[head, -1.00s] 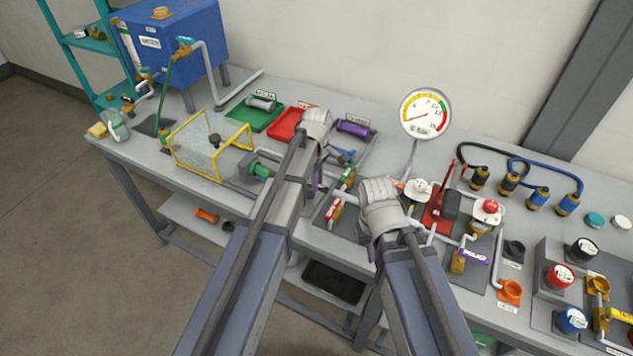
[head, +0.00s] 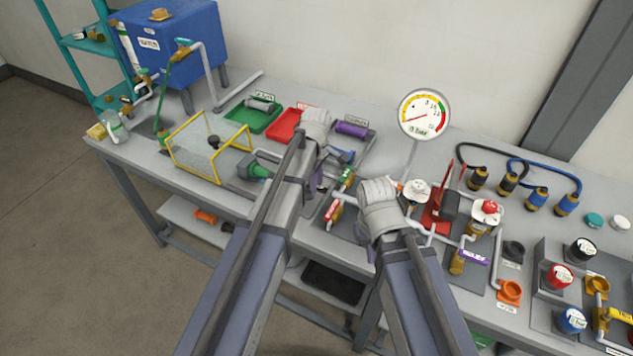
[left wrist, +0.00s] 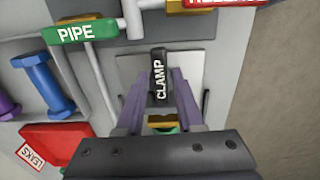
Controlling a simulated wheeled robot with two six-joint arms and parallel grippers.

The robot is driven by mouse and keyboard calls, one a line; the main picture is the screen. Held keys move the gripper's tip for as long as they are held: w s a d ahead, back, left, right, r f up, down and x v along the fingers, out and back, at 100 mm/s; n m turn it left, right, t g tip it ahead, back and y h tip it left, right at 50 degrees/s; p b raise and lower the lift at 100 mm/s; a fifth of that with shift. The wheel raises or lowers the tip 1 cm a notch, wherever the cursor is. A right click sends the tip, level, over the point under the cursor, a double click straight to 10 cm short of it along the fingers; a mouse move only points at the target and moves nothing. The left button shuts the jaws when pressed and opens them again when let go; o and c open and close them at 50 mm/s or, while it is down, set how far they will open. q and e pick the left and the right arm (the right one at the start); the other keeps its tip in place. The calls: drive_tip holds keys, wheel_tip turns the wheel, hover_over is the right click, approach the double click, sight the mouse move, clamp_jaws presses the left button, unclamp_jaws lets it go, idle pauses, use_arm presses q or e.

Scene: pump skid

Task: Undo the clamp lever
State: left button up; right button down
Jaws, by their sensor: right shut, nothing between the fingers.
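In the left wrist view the black clamp lever (left wrist: 159,76), lettered CLAMP, stands between the two fingers of my left gripper (left wrist: 161,82). The fingers flank it closely; I cannot tell whether they press on it. A yellow and green part (left wrist: 162,124) shows below the lever, between the fingers. In the head view my left wrist and arm hide the lever and most of that gripper. My right arm's wrist (head: 380,208) is over the front of the bench, to the right of the left arm; its fingers are mostly hidden, and it holds nothing visible.
A green PIPE handle (left wrist: 80,32) and a red-labelled part (left wrist: 225,2) lie near the lever. A red tray (left wrist: 48,142) and blue spool (left wrist: 40,82) are beside it. A gauge (head: 424,115) and a yellow-framed guard (head: 210,150) stand on the bench.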

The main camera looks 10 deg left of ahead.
use_arm(q)
drive_tip(key=shift+r, duration=0.1)
wheel_tip(320, 180, up, 8)
drive_tip(key=p, duration=0.8)
drive_tip(key=shift+f, duration=0.2)
drive_tip(key=s+d+f+m+b, duration=0.1)
drive_tip(key=s+d+m, duration=0.1)
drive_tip(key=s+m, duration=0.7)
drive_tip(key=s+d+m+y+b, duration=0.1)
drive_tip(key=s+d+m, duration=0.2)
drive_tip(key=s+m, duration=0.6)
drive_tip(key=s, duration=0.3)
drive_tip(key=shift+s+d+f, duration=0.2)
drive_tip(key=shift+s+f, duration=0.1)
drive_tip(key=shift+f, duration=0.1)
